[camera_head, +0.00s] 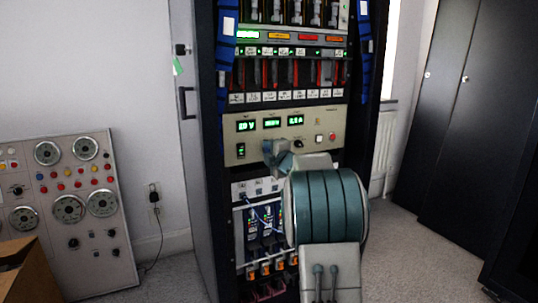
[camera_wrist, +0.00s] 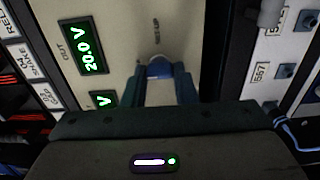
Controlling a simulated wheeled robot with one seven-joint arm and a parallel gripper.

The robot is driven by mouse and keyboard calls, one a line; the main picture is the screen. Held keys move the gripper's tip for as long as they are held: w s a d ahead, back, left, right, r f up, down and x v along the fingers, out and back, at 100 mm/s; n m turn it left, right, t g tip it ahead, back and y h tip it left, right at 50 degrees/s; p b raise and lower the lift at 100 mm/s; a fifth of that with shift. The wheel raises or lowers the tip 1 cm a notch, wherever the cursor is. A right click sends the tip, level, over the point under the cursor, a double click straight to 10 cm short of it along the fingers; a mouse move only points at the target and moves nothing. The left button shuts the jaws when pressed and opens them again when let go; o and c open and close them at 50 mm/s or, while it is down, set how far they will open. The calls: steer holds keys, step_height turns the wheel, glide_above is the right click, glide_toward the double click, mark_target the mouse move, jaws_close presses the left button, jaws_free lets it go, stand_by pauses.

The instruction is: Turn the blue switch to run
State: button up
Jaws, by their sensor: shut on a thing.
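The blue switch (camera_wrist: 159,69) shows in the wrist view as a small rounded blue knob on a beige panel (camera_wrist: 118,35). My gripper (camera_wrist: 163,80) has its two dark blue fingers closed on either side of the knob and touching it. Small lettering by the knob seems to read "SET UP"; a "run" mark cannot be made out. In the head view my gripper (camera_head: 273,150) reaches the lower middle of the beige panel (camera_head: 308,152), and it hides the switch there.
Lit green displays (camera_wrist: 83,48) sit beside the switch. A gauge panel (camera_head: 72,205) stands at left, dark cabinets (camera_head: 452,110) at right. Blue cables (camera_head: 262,222) hang below.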

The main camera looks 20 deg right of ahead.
stand_by(0.4)
steer(key=o, duration=1)
steer(key=s, duration=0.4)
steer(key=s+p, duration=0.1)
steer(key=s, duration=0.4)
steer(key=s+p, duration=0.1)
steer(key=s, duration=0.4)
steer(key=shift+d, duration=0.25)
steer(key=shift+w, duration=0.1)
